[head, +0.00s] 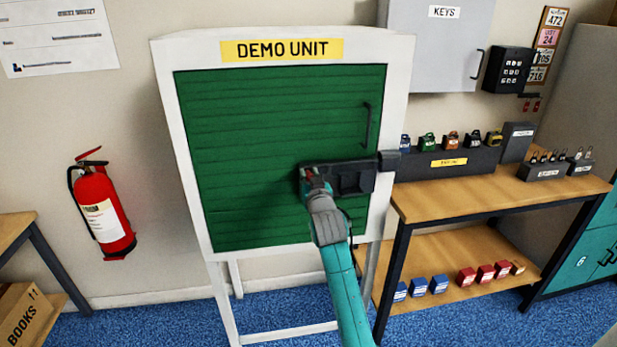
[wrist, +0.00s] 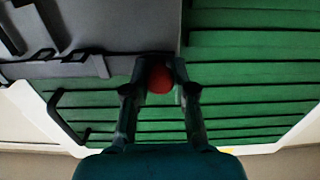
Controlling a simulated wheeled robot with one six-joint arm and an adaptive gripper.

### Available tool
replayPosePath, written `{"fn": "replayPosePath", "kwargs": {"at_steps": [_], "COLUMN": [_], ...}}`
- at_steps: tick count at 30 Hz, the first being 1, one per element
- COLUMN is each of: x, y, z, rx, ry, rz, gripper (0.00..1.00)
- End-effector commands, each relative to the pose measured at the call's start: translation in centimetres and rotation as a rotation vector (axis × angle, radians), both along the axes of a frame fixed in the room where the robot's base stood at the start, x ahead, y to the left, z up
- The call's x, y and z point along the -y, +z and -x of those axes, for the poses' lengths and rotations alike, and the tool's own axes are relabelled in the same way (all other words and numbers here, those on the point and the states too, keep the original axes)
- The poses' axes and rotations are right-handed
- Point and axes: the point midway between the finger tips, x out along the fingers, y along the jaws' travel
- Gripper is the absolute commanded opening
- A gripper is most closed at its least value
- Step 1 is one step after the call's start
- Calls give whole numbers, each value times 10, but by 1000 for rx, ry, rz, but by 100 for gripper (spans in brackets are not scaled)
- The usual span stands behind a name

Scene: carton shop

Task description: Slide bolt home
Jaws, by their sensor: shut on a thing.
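The dark bolt (head: 352,178) is mounted on the green slatted door (head: 260,130) of the white-framed demo unit, toward its lower right. A grey keeper (head: 389,160) sits on the white frame just right of it. I cannot tell whether the bar sits inside the keeper. My gripper (head: 314,178) is at the bolt's left end. In the wrist view my gripper (wrist: 160,74) is shut on the bolt's red knob (wrist: 160,80), one finger on each side. The bolt's grey body (wrist: 90,40) fills the upper left there. My gripper hides part of the bolt in the head view.
A black door handle (head: 367,125) stands out above the bolt. A wooden bench (head: 450,200) with padlocks stands close on the right. A red fire extinguisher (head: 103,210) hangs on the wall at left. Blue carpet (head: 130,325) lies below.

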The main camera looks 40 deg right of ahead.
Motion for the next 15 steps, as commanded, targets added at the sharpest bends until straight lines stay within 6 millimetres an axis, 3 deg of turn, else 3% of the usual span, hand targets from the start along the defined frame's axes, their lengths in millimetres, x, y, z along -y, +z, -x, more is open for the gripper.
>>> {"fn": "replayPosePath", "kwargs": {"at_steps": [6, 15], "x": [30, 36], "y": [0, 0], "z": [18, 22], "rx": [-1, -1], "ry": [-5, -5], "rz": [-1, 1], "gripper": [0, 0]}}
